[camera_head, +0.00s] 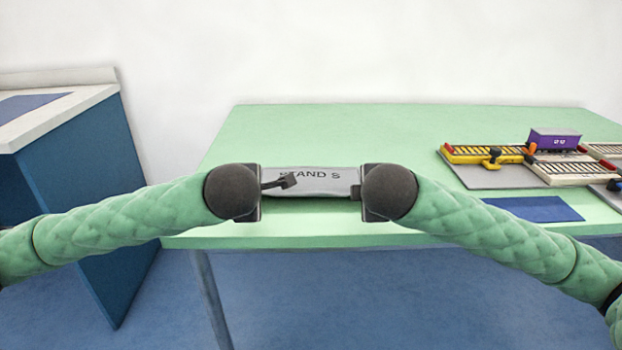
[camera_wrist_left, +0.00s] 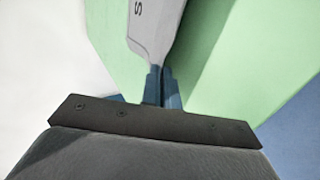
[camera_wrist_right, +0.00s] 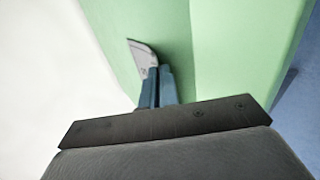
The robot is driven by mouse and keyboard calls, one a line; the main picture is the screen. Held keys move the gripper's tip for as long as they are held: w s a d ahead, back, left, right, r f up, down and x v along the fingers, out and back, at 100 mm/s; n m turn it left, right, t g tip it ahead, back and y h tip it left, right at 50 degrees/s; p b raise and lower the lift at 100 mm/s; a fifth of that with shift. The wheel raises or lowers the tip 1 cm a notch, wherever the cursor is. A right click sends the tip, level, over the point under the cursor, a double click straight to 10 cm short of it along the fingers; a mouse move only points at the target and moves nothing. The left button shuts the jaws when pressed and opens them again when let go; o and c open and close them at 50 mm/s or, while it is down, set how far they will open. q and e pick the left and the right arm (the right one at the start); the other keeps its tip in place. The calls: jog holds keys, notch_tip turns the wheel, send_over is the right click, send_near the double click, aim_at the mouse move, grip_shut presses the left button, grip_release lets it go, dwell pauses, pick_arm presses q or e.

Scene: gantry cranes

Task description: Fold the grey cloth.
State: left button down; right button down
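The grey cloth (camera_head: 318,180) is a narrow strip with dark lettering, stretched between my two grippers over the front part of the green table. My left gripper (camera_head: 284,182) is at its left end. In the left wrist view the blue fingers (camera_wrist_left: 162,86) are closed on the cloth (camera_wrist_left: 153,30), which narrows into them. My right gripper (camera_head: 356,191) is at its right end. In the right wrist view its fingers (camera_wrist_right: 158,86) are closed on a small visible part of the cloth (camera_wrist_right: 143,57). My dark wrists hide both cloth ends in the head view.
On the right of the green table (camera_head: 400,125) are a yellow crane track (camera_head: 485,153), a purple container (camera_head: 554,139) and a blue mat (camera_head: 532,209). A blue cabinet (camera_head: 75,175) stands at the left. The table behind the cloth is clear.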

pick_arm(q)
jog(key=c, duration=1.3)
grip_release()
pick_arm(e)
jog(key=c, duration=1.3)
grip_release()
pick_arm(q)
jog(key=shift+s+r, duration=0.1)
jog(key=shift+r, duration=0.3)
pick_arm(e)
jog(key=shift+s+r, duration=0.1)
jog(key=shift+r, duration=0.25)
pick_arm(q)
jog(key=s+r, duration=0.4)
jog(key=r, duration=0.1)
jog(key=s+r, duration=0.1)
jog(key=r, duration=0.2)
jog(key=shift+s+r, duration=0.1)
jog(key=shift+s, duration=0.3)
pick_arm(e)
jog(key=s+r, duration=0.4)
jog(key=r, duration=0.1)
jog(key=s+r, duration=0.1)
jog(key=r, duration=0.2)
jog(key=shift+s+r, duration=0.2)
jog(key=shift+s, duration=0.2)
jog(key=shift+f, duration=0.1)
